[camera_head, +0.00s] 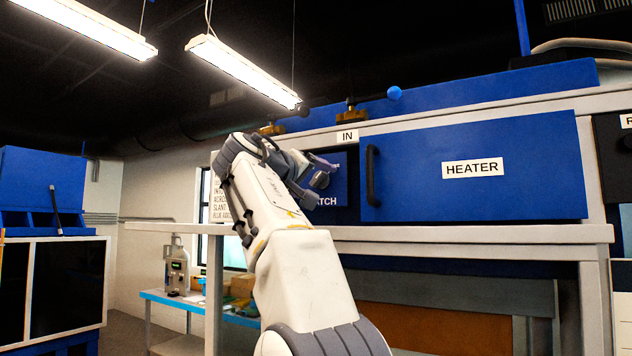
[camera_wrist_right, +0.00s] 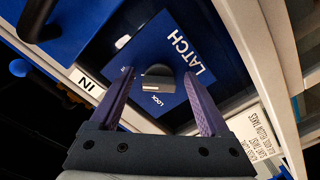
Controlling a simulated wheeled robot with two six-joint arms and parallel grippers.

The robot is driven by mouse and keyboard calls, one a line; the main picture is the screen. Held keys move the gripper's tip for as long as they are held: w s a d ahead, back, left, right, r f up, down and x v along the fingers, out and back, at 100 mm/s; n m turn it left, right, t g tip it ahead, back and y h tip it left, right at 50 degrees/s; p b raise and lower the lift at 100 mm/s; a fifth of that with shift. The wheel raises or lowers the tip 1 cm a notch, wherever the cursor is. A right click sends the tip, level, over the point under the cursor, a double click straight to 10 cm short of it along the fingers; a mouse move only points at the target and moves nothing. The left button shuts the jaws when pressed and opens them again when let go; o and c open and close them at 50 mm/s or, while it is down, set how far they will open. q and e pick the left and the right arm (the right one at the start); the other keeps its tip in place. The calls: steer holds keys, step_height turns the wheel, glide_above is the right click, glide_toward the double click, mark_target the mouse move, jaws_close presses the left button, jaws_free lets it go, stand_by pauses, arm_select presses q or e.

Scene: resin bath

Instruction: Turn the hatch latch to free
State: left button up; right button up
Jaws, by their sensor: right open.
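The latch plate (camera_head: 342,190) is a blue panel lettered "LATCH", left of the heater door in the head view and partly hidden by my right arm. In the right wrist view the latch plate (camera_wrist_right: 172,45) faces me, with a grey and dark latch knob (camera_wrist_right: 157,78) on it and a small "LOCK" label beside the knob. My right gripper (camera_head: 325,172) is open and empty, in front of the plate. In the wrist view its purple fingers (camera_wrist_right: 158,80) lie on either side of the knob; I cannot tell whether they reach around it. My left gripper is out of view.
The blue heater door (camera_head: 540,170) with a black bar handle (camera_head: 371,176) is close on the right. A white ledge (camera_head: 450,233) runs below. An "IN" label (camera_head: 347,136) and a blue-knobbed lever (camera_head: 394,94) are above. A blue-topped bench (camera_head: 220,311) stands behind, left.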

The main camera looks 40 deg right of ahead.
steer(key=b+v, duration=0.2)
steer(key=v, duration=0.8)
steer(key=shift+s+a, duration=0.15)
steer(key=shift+a, duration=0.05)
steer(key=shift+f, duration=0.1)
